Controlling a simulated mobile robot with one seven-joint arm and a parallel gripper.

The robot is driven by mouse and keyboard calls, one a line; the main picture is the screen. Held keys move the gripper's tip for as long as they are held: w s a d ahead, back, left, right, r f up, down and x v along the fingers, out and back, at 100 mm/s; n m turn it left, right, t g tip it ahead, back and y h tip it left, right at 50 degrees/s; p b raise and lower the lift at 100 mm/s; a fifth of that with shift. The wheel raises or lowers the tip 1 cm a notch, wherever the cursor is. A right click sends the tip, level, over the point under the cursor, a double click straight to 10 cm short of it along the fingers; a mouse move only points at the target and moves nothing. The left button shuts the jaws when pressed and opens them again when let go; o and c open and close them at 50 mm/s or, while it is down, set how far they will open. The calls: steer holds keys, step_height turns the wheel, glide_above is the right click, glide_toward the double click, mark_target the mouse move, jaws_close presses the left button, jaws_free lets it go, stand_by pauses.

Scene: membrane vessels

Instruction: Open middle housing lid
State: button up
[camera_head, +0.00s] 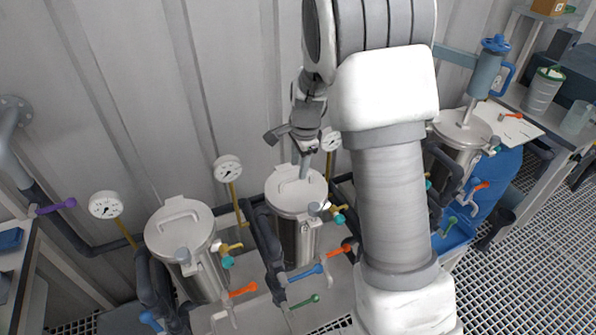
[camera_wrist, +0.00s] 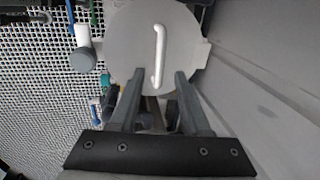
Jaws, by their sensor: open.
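The middle housing (camera_head: 298,240) is a steel cylinder with a round pale grey lid (camera_head: 290,200), which lies flat on top. In the wrist view the lid (camera_wrist: 130,40) shows a white bar handle (camera_wrist: 158,55) across its middle and a grey knob (camera_wrist: 83,59) at its left rim. My gripper (camera_head: 304,172) is above the lid, pointing down. In the wrist view my gripper (camera_wrist: 158,78) is open, with one finger on each side of the handle's near end. The handle is not gripped. Whether the fingertips touch the lid, I cannot tell.
Gauges (camera_head: 228,168) and coloured valve levers (camera_head: 306,272) surround the housings. A corrugated wall (camera_head: 140,90) is close behind.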

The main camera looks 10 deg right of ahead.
mark_target(297, 176)
steer(key=shift+w+f, duration=0.2)
steer(key=shift+f, duration=0.6)
steer(key=shift+w+f, duration=0.15)
steer(key=shift+f, duration=0.65)
jaws_close()
